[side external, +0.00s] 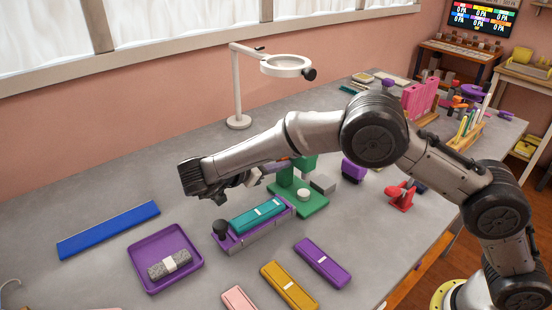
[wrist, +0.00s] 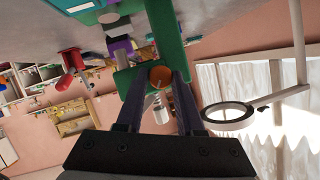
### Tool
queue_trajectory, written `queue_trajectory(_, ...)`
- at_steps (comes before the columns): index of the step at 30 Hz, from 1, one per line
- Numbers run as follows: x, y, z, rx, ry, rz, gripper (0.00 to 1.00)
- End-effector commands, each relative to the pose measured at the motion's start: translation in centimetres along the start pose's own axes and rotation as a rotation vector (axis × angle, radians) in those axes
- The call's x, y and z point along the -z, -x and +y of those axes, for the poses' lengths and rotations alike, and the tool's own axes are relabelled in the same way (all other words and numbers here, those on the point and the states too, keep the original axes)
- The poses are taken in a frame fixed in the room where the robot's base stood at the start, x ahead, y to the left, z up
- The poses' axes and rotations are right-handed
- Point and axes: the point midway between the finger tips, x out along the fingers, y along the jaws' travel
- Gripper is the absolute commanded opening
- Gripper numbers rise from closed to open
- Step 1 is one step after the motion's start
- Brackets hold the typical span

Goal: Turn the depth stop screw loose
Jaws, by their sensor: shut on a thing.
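A green press (side external: 307,203) stands on the grey table, with part of its upright hidden behind my arm in the side external view. In the wrist view the green press body (wrist: 167,32) runs down from the top. An orange-brown round knob (wrist: 161,76), which looks like the head of the depth stop screw, sits at the green body between my fingertips. My gripper (side external: 268,171) reaches the press from the left and is shut on this knob. A thin threaded or coiled part and a pale cylinder (wrist: 161,112) show below the knob, between the fingers.
A teal block (side external: 258,215) lies in a purple holder with a dark knob in front of the press. A purple tray (side external: 150,268) holds a grey roll. A blue strip (side external: 108,229) lies left. A magnifier lamp (side external: 238,90) stands behind; a red device (side external: 401,197) stands right.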

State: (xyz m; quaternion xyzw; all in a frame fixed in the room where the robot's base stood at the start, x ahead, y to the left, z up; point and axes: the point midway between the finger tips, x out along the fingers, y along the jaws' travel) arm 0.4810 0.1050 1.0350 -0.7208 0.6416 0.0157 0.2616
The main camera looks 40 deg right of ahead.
Motion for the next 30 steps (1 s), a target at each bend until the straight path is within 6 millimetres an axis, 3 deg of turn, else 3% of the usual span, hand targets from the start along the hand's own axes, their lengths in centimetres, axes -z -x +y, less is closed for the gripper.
queue_trajectory(30, -0.14, -0.03, -0.59, -0.28, 0.646, -0.029, 0.0)
